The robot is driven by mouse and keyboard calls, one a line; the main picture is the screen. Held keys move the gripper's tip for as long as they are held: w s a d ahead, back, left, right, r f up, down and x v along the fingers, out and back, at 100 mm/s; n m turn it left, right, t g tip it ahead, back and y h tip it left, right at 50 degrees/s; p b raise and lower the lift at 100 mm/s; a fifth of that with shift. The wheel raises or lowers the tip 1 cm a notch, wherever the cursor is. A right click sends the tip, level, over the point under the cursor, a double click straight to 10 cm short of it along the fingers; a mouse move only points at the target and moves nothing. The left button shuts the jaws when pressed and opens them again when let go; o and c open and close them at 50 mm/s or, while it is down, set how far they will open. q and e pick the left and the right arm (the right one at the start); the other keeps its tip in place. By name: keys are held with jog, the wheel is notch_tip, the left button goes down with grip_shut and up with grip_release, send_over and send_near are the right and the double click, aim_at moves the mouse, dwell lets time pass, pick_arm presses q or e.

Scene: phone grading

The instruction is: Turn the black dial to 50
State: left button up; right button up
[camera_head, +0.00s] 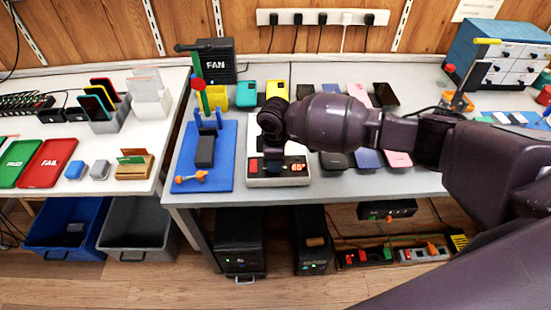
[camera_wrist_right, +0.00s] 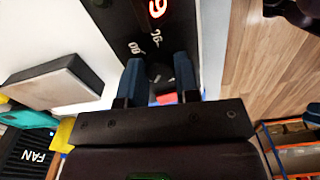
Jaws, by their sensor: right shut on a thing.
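A white box with a black panel (camera_head: 298,181) stands at the front middle of the table. My right gripper (camera_head: 270,146) points down over its panel and hides much of it. In the right wrist view the two blue-grey fingers (camera_wrist_right: 160,76) stand against the black panel (camera_wrist_right: 118,18), shut on the black dial. The dial is mostly hidden between them and hard to tell from the panel. White scale numbers, one reading 80, and part of a red lit digit (camera_wrist_right: 157,8) show beyond the fingertips. The dial's setting cannot be read. My left gripper is not in view.
A blue mat (camera_head: 215,181) with a stand and a green lever lies left of the box. Several phones lie right and behind, partly under my arm. A FAN box (camera_head: 216,58) stands at the back. Red and green trays (camera_head: 46,164) are on the left table.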

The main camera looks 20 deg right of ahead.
jog(key=n, duration=0.3)
jog(key=shift+n+p, duration=0.3)
jog(key=shift+n, duration=0.1)
jog(key=n, duration=0.4)
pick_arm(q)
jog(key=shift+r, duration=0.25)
pick_arm(e)
jog(key=shift+n, duration=1.1)
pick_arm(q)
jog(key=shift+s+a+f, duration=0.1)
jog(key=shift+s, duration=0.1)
pick_arm(e)
jog(key=o, duration=0.9)
